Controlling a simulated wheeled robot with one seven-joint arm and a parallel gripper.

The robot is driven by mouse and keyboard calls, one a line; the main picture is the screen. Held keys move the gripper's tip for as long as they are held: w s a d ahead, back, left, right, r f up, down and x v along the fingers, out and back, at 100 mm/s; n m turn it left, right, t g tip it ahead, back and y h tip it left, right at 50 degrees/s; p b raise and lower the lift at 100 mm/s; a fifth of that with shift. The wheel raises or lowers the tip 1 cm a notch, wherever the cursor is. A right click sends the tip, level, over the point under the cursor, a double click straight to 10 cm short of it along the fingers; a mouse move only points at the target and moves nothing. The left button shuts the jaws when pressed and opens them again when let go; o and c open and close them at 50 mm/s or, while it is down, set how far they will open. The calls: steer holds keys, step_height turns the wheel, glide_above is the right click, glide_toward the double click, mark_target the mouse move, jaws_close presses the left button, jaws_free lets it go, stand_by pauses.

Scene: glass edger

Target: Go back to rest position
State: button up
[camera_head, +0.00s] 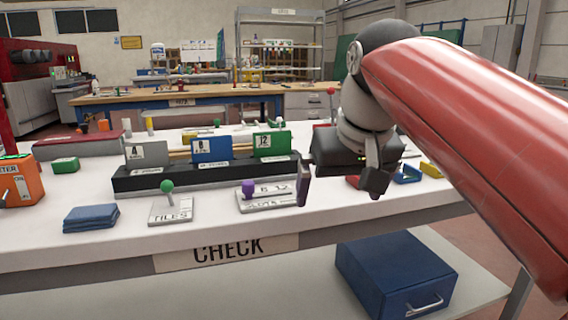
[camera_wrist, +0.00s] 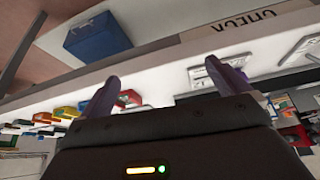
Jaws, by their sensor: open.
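My gripper (camera_head: 338,192) is open and empty. It hangs above the front right part of the white table marked CHECK (camera_head: 110,250), to the right of the purple-knobbed plate (camera_head: 262,196). In the wrist view my gripper (camera_wrist: 170,85) shows two fingers spread apart with nothing between them. My red arm reaches in from the right and hides part of the table's right side.
A black rack (camera_head: 150,184) holds a grey, a blue and a green block. A green-knobbed TILES plate (camera_head: 172,211), a folded blue cloth (camera_head: 91,217) and an orange meter (camera_head: 20,183) stand left. A blue drawer box (camera_head: 393,272) sits on the lower shelf.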

steer(key=s+d+f, duration=0.2)
steer(key=s+f, duration=0.2)
steer(key=f, duration=0.4)
steer(key=s+d+f+m, duration=0.1)
steer(key=s+d+f, duration=0.1)
steer(key=s+f, duration=0.3)
steer(key=s+d+f+m+h, duration=0.1)
steer(key=s+f, duration=0.3)
steer(key=f, duration=0.6)
steer(key=shift+s+d+f, duration=0.25)
steer(key=shift+d+f, duration=0.1)
steer(key=shift+d, duration=0.5)
